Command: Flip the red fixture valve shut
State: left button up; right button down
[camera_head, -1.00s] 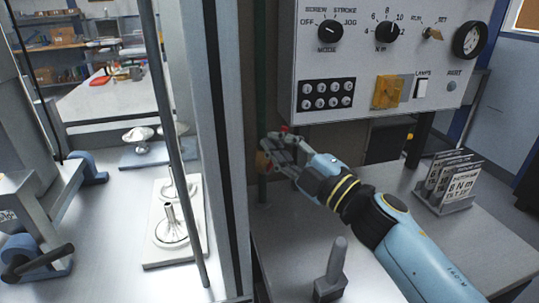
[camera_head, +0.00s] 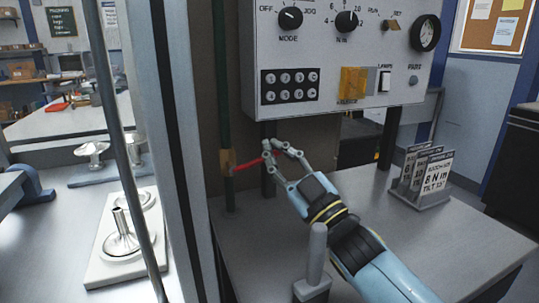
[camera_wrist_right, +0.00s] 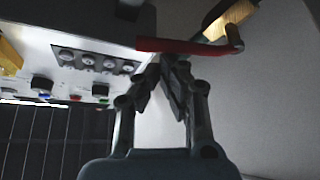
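The red valve handle (camera_head: 248,164) sticks out to the right, nearly level, from a brass fitting (camera_head: 229,180) on the green vertical pipe (camera_head: 223,110). In the right wrist view the red handle (camera_wrist_right: 185,46) runs across just beyond my fingertips, with the brass fitting (camera_wrist_right: 232,18) at upper right. My right gripper (camera_head: 270,152) is at the handle's free end. Its fingertips (camera_wrist_right: 172,66) come together close by the handle, with nothing clearly between them. I cannot tell whether they touch it. My left gripper is out of view.
A control panel (camera_head: 340,60) with knobs hangs above and right of my gripper. A grey post (camera_head: 312,260) stands on the bench in front, and a card rack (camera_head: 425,180) is at right. A frame upright (camera_head: 175,150) stands left of the pipe. Bench space between is clear.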

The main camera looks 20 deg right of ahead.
jog(key=shift+d+f+b, duration=0.2)
jog(key=shift+f+b, duration=0.05)
jog(key=shift+f, duration=0.25)
jog(key=shift+d+f+b, duration=0.15)
jog(key=shift+f+b, duration=0.05)
jog(key=shift+f, duration=0.3)
jog(key=shift+s+f, duration=0.1)
jog(key=shift+f, duration=0.1)
jog(key=s+d, duration=0.3)
jog(key=s, duration=0.9)
jog(key=shift+s+d, duration=0.25)
